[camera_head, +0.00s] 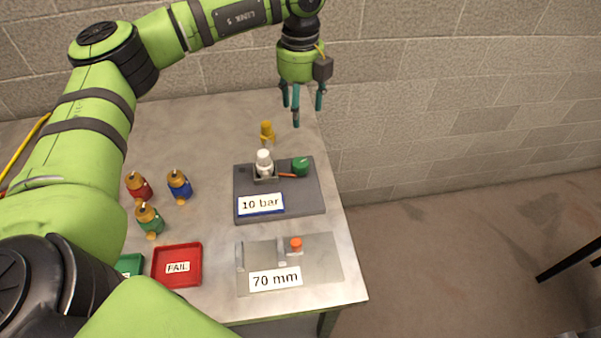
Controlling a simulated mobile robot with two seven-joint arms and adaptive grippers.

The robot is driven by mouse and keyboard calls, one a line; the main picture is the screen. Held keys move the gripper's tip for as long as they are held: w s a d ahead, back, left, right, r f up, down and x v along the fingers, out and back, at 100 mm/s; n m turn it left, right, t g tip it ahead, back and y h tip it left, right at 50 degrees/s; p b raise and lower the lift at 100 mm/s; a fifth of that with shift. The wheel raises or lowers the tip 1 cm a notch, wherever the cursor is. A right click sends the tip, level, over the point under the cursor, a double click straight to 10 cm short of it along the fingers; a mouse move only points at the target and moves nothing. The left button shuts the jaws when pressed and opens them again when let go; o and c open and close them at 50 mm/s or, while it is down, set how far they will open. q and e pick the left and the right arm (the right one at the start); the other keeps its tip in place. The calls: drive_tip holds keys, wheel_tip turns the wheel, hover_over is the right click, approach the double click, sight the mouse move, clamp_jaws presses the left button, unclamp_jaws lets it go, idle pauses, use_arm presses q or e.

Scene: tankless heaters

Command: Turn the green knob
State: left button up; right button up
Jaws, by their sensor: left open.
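The green knob (300,166) sits on the dark grey plate (306,202) marked "10 bar", right of a white-capped fitting (264,160) in a small holder. A thin orange-red piece lies between the holder and the knob. My left gripper (302,107) hangs from above near the table's far right corner, fingers pointing down. It is open and empty, apart from the knob and beyond it in the picture. My right gripper does not show.
A yellow-topped part (267,131) stands behind the plate. Several small coloured heater parts (179,185) stand at left. A red FAIL tray (177,285) and a "70 mm" plate (325,262) lie in front. A block wall (430,110) rises behind.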

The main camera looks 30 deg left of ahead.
use_arm(q)
drive_tip(key=b, duration=0.5)
hover_over(300, 162)
wheel_tip(300, 162, down, 7)
wheel_tip(300, 162, down, 3)
drive_tip(key=shift+w+f+b, duration=0.15)
drive_tip(key=shift+f+b, duration=0.05)
drive_tip(key=shift+b, duration=1)
drive_tip(key=shift+f, duration=0.1)
drive_tip(key=shift+f+p, duration=0.3)
wheel_tip(300, 162, down, 5)
drive_tip(key=shift+r+p, duration=0.1)
drive_tip(key=shift+p, duration=0.55)
drive_tip(key=shift+f, duration=0.55)
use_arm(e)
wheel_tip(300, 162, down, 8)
use_arm(q)
drive_tip(key=shift+c, duration=0.4)
